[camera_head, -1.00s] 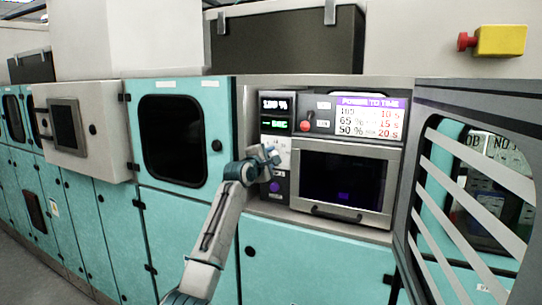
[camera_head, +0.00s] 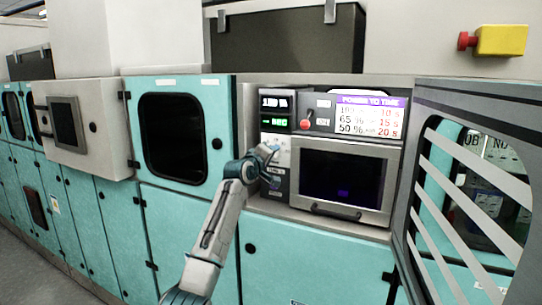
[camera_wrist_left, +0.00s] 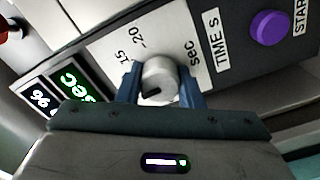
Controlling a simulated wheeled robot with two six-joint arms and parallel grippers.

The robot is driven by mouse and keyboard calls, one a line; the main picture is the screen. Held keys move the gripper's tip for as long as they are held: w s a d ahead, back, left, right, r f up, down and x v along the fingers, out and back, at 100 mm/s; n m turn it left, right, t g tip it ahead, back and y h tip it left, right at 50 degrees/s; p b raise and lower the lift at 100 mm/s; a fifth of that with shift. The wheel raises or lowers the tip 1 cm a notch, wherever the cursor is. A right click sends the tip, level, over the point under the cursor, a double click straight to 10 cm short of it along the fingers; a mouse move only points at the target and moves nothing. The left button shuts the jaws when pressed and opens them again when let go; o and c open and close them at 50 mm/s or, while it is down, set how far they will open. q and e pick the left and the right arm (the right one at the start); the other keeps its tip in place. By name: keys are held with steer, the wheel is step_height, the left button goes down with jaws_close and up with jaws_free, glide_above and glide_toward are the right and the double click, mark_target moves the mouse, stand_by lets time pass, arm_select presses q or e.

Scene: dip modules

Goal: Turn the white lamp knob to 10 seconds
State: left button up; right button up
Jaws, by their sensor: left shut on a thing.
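The lamp knob (camera_wrist_left: 160,80) is a round white-grey dial on a light plate in the left wrist view. The plate carries the marks 15, 20 and sec. A dark mark shows on the knob's near-left part. My left gripper (camera_wrist_left: 163,76) has a blue finger on each side of the knob and is shut on it. In the head view my left gripper (camera_head: 266,163) is at the control panel (camera_head: 267,140), left of the dark window, and hides the knob. A percent display and a green sec display (camera_wrist_left: 70,82) show beside the knob. My right gripper is not in view.
A purple start button (camera_wrist_left: 270,27) is close to the knob's plate. A red knob (camera_head: 306,126) and a POWER TO TIME chart (camera_head: 368,117) are above the window (camera_head: 340,180). An open slatted door (camera_head: 470,190) stands at the right.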

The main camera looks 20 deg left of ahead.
arm_select(q)
steer(key=shift+m, duration=0.5)
steer(key=o, duration=1)
steer(key=shift+c, duration=0.2)
steer(key=s+b, duration=0.3)
steer(key=s, duration=0.7)
steer(key=shift+s, duration=0.4)
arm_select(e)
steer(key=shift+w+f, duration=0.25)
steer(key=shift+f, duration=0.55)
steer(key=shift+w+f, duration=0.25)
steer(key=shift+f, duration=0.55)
arm_select(q)
steer(key=shift+a+f, duration=0.1)
